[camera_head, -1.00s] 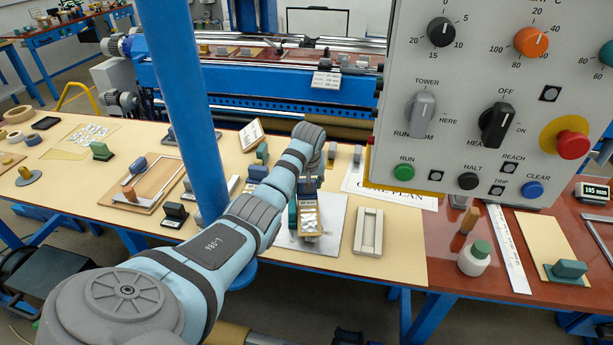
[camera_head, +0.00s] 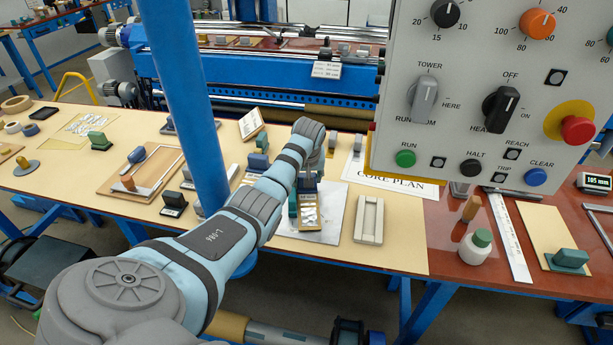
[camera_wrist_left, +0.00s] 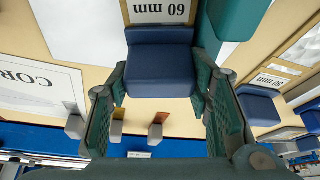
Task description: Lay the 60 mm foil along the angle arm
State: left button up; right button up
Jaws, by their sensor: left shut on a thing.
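My left gripper (camera_wrist_left: 160,85) is shut on a dark blue block-shaped handle (camera_wrist_left: 160,62). A piece labelled "60 mm" (camera_wrist_left: 160,12) shows directly beyond the handle in the left wrist view. In the head view my left gripper (camera_head: 306,180) is over the grey sheet (camera_head: 332,240) at the table's middle, partly hidden by my forearm. My right gripper is not in view.
A pale slotted block (camera_head: 369,220) is right of the grey sheet. A blue post (camera_head: 190,90) rises at left of centre. A control panel (camera_head: 470,110) blocks the upper right. A second blue-handled piece (camera_wrist_left: 258,105) is near the gripper's right finger.

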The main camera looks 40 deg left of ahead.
pick_arm(q)
jog(key=shift+f, duration=0.15)
jog(key=o, duration=1.3)
jog(key=shift+r, duration=0.25)
jog(key=v, duration=1.1)
jog(key=shift+s+d+r, duration=0.1)
jog(key=shift+s+r, duration=0.05)
jog(key=shift+r, duration=0.1)
